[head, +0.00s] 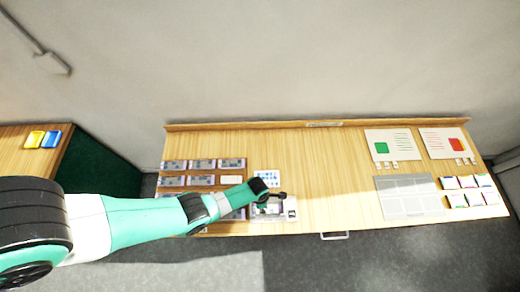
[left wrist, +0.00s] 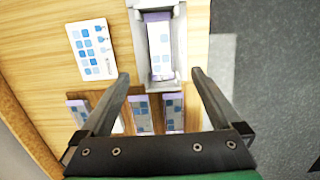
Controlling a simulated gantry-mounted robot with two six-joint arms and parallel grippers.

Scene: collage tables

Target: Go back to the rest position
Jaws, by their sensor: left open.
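My left gripper (head: 272,190) reaches in from the left over the wooden table (head: 330,170), near its front edge. In the left wrist view its two fingers (left wrist: 158,78) stand wide apart with nothing held between them. Ahead of the fingers is a pale narrow tray (left wrist: 181,50) with a strip printed with blue squares (left wrist: 160,45) lying in it. A white card with blue squares (left wrist: 92,48) lies flat to the left of the tray, and it also shows in the head view (head: 266,176). My right gripper is not in view.
Several printed strips (head: 203,163) lie in rows at the table's left, partly hidden by my arm. A grey panel (head: 408,195), a green-square sheet (head: 393,143) and a red-square sheet (head: 443,141) lie right. Yellow and blue trays (head: 36,138) sit on another table. The table's middle is clear.

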